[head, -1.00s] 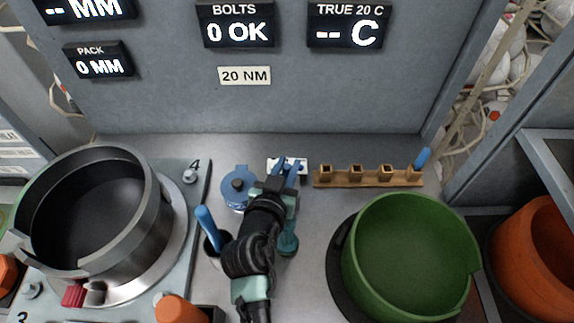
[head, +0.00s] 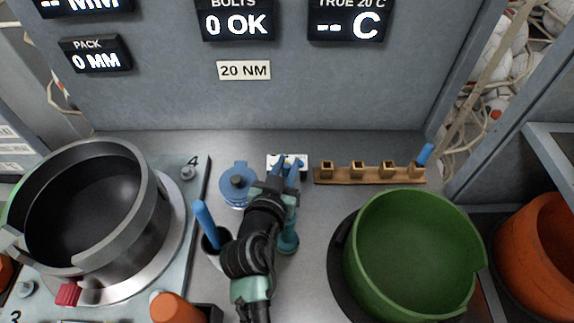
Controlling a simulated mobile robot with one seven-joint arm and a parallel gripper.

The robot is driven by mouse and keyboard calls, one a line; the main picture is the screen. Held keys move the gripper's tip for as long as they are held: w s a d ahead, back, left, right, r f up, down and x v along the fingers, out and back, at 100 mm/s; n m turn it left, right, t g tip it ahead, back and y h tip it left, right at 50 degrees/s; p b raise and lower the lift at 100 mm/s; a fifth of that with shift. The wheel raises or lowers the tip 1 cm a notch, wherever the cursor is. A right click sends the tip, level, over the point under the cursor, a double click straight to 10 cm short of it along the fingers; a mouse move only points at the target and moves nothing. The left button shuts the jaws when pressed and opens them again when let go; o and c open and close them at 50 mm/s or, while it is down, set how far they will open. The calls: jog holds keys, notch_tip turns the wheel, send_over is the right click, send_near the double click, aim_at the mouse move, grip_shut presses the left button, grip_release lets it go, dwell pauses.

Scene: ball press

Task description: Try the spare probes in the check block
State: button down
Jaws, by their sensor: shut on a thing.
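My gripper (head: 286,172) is over the small white check block (head: 302,159) at the back of the bench. It is shut on what looks like a blue probe, mostly hidden between the fingers; I cannot tell whether its tip is in the block. One blue-handled spare probe (head: 204,218) leans in a cup (head: 214,258) left of my arm. Another blue probe (head: 425,154) stands tilted in the right end of the wooden rack (head: 340,176); the other rack sockets look empty. The temperature display (head: 347,22) reads "-- C".
A blue lidded pot (head: 237,185) stands close left of my gripper. A dark metal ring vessel (head: 140,245) fills the left, a green bowl (head: 408,255) the right. An orange knob (head: 172,307) is at the front. The grey panel (head: 340,95) closes the back.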

jog(key=shift+f, duration=0.15)
jog(key=c, duration=0.6)
grip_release()
jog(key=shift+c, duration=0.2)
jog(key=shift+s+f, duration=0.1)
jog(key=shift+s+a, duration=0.15)
jog(key=shift+s, duration=0.35)
jog(key=b+v, duration=0.2)
jog(key=v, duration=1)
jog(key=shift+r, duration=0.4)
jog(key=shift+w, duration=0.15)
